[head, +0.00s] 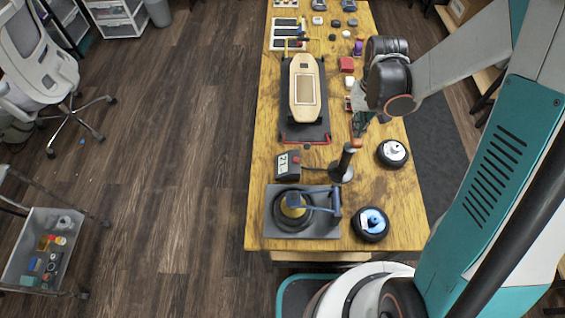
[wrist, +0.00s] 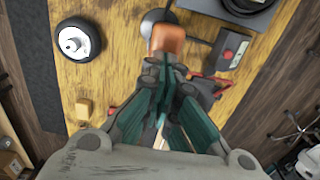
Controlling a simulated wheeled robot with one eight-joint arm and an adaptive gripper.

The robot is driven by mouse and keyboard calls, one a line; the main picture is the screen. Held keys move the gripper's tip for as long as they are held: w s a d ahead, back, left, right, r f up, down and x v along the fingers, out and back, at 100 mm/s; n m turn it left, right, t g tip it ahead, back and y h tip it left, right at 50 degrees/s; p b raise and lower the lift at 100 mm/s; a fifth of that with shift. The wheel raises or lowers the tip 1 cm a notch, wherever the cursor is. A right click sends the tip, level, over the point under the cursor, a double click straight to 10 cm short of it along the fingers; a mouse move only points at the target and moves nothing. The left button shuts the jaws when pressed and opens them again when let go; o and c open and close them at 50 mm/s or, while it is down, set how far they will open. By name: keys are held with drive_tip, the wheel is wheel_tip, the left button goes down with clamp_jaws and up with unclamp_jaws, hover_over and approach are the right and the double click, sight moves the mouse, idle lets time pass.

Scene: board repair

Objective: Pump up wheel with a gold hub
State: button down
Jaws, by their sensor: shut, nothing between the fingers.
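The handle also shows large in the wrist view (wrist: 167,38). A gauge box (head: 288,164) with a lit display and red button sits left of the pump. My gripper (head: 358,132) is shut and empty, its fingertips close to the handle; I cannot tell whether they touch.
A white-hubbed wheel (head: 392,153) lies right of the pump and a blue-hubbed wheel (head: 370,224) lies at the near right. A wooden skateboard deck (head: 305,88) rests on a dark stand farther back. Small parts line the bench's right side.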

drive_tip(key=shift+f+b, duration=2.15)
drive_tip(key=shift+f, duration=0.45)
drive_tip(key=shift+r+p, duration=2.6)
drive_tip(key=shift+r, duration=1.4)
drive_tip(key=shift+f, duration=0.15)
drive_tip(key=shift+f+b, duration=3.6)
drive_tip(key=shift+f, duration=0.3)
drive_tip(key=shift+r+p, duration=2.7)
drive_tip(key=shift+r, duration=1.4)
drive_tip(key=shift+f, duration=0.2)
